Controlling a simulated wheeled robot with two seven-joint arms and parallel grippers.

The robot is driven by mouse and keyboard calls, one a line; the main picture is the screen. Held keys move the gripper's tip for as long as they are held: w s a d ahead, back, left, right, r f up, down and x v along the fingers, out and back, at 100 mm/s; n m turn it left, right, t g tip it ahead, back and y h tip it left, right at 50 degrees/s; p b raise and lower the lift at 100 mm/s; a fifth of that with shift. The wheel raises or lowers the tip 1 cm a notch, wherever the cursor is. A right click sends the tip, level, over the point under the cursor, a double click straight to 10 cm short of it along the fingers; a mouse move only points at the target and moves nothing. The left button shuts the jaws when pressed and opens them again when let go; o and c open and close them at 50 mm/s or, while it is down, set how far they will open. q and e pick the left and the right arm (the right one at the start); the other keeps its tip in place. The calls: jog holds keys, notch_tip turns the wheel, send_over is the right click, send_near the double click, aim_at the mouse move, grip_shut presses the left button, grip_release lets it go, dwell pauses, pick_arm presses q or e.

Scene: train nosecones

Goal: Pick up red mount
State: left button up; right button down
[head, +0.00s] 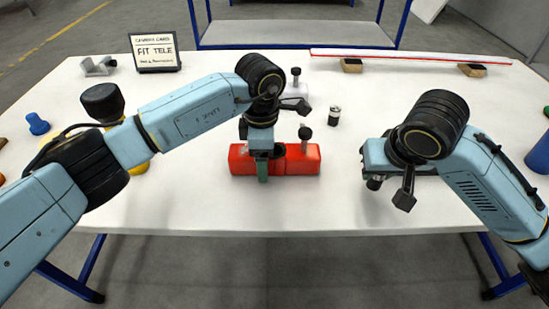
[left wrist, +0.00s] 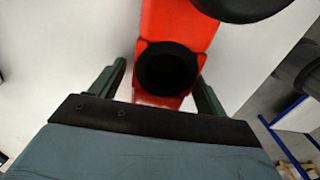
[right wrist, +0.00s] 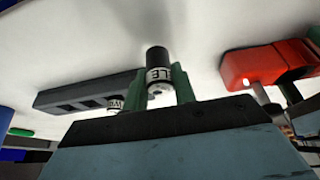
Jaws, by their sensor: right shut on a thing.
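The red mount (head: 303,160) is a long red block lying near the table's front middle. A dark knobbed post stands up near its right part. My left gripper (head: 263,172) is over its left part. In the left wrist view, the open fingers (left wrist: 165,95) stand either side of the red mount (left wrist: 175,22), with a round dark opening between them. Narrow gaps seem to show beside the mount. My right gripper (head: 376,182) is at the table's right. In the right wrist view, its fingers (right wrist: 160,88) are shut on a small black-and-white labelled cylinder (right wrist: 158,62).
A dark grey block (right wrist: 90,94) lies by my right gripper. A sign (head: 155,53) stands at the back left. A long white bar (head: 410,58) lies at the back right.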

pick_arm(q)
jog(key=c, duration=1.2)
